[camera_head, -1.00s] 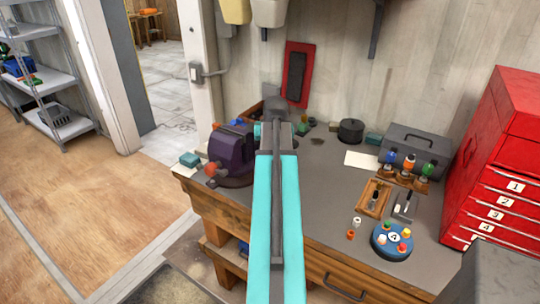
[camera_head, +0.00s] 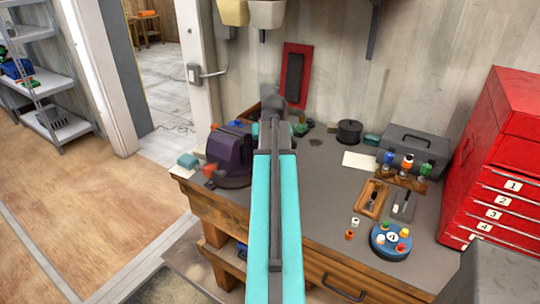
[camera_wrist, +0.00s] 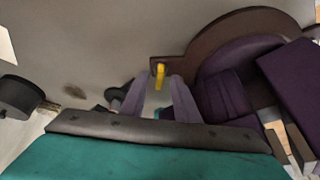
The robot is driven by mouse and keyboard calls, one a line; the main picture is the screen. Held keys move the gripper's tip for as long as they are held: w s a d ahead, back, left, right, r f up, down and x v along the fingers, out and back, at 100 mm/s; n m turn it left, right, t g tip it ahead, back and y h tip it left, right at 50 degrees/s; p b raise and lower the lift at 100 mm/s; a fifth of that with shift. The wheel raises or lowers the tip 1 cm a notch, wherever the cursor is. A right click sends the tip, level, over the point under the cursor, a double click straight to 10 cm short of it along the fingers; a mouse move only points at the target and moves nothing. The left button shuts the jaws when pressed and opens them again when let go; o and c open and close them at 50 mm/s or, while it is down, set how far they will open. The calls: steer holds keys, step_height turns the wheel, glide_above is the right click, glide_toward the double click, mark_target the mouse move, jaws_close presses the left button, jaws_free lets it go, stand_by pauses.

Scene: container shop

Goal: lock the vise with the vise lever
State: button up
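The purple vise (camera_head: 229,152) stands at the left end of the workbench (camera_head: 320,165). In the wrist view, its purple body (camera_wrist: 290,85) fills the right side, above a round brown base (camera_wrist: 205,55). A short yellow peg (camera_wrist: 159,75) stands at the tab of this base; I cannot tell for sure that it is the vise lever. My gripper (camera_wrist: 159,100) is open, with its two greyish fingers apart and the yellow peg showing between and just beyond their tips. It appears empty. In the head view, my arm hides the gripper.
A black round pot (camera_head: 349,131), a grey toolbox (camera_head: 413,150), a wooden tray (camera_head: 374,198) and a blue round holder (camera_head: 391,241) stand on the bench's right half. A red drawer cabinet (camera_head: 505,165) stands at the right. The floor left of the bench is clear.

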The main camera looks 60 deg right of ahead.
steer(key=b+v, duration=0.2)
steer(key=v, duration=1)
steer(key=shift+a+r, duration=0.2)
steer(key=shift+r, duration=0.15)
steer(key=shift+s, duration=0.1)
steer(key=o, duration=0.6)
steer(key=shift+d, duration=0.1)
steer(key=shift+o, duration=0.2)
steer(key=s+d+f+n+t+y+p, duration=0.2)
steer(key=d+n, duration=0.4)
steer(key=n, duration=0.3)
steer(key=s+d+f+n+t+y+p, duration=0.1)
steer(key=d+n+y+p, duration=0.3)
steer(key=n, duration=0.5)
steer(key=s+d+t+y, duration=0.1)
steer(key=d+y, duration=0.1)
steer(key=y, duration=0.1)
steer(key=shift+s+f, duration=0.25)
steer(key=shift+f, duration=0.1)
steer(key=shift+w+f, duration=0.1)
steer(key=shift+f, duration=0.05)
